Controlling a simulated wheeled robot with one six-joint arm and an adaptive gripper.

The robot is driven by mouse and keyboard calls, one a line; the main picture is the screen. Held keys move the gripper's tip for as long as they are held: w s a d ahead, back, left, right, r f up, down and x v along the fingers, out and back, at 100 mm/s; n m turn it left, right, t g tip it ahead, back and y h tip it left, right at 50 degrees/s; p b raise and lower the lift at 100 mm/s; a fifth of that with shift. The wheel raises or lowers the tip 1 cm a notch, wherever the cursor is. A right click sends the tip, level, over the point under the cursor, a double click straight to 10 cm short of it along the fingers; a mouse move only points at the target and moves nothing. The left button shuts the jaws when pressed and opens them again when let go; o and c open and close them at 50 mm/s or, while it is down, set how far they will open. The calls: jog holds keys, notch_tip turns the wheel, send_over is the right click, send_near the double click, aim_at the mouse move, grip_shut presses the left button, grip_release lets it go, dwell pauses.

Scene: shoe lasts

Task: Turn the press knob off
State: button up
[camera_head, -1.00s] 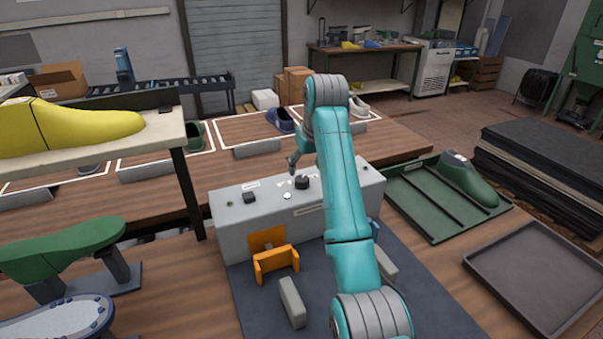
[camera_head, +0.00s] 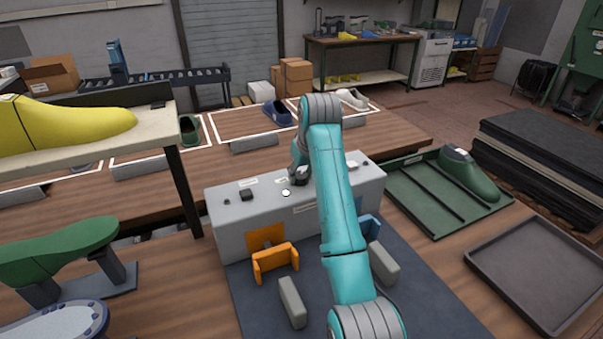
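The grey press box (camera_head: 232,229) stands on a dark mat behind my teal arm. On its top are a square black part (camera_head: 246,195), a small dark button (camera_head: 226,202), a round white button (camera_head: 286,193) and white labels. My gripper (camera_head: 299,179) is low over the middle of the box top, at the place of a round black knob. The gripper and knob merge into one dark shape, so I cannot tell whether they touch or how the knob is turned. The fingers are too small and hidden to read.
An orange bracket (camera_head: 274,259) and a blue one (camera_head: 369,228) stand before the box, with grey blocks (camera_head: 292,302) nearby. A shelf with a yellow last (camera_head: 70,124) is at left. A green tray (camera_head: 422,205) with a green last and an empty dark tray (camera_head: 540,270) are at right.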

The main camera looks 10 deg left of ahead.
jog(key=shift+n, duration=0.4)
jog(key=shift+c, duration=0.2)
jog(key=n+g+y, duration=0.1)
jog(key=n, duration=0.2)
jog(key=shift+w+d+n, duration=0.1)
jog(key=shift+n, duration=0.3)
jog(key=n+g+y, duration=0.1)
jog(key=n+g, duration=0.1)
jog(key=n, duration=0.2)
jog(key=shift+w, duration=0.1)
jog(key=n+g, duration=0.1)
jog(key=n, duration=0.4)
jog(key=shift+w+g, duration=0.1)
jog(key=shift+g, duration=0.3)
jog(key=n+g, duration=0.1)
jog(key=n, duration=0.3)
jog(key=shift+h, duration=0.4)
jog(key=shift+n+g, duration=0.3)
jog(key=o, duration=1.1)
jog(key=shift+o, duration=0.2)
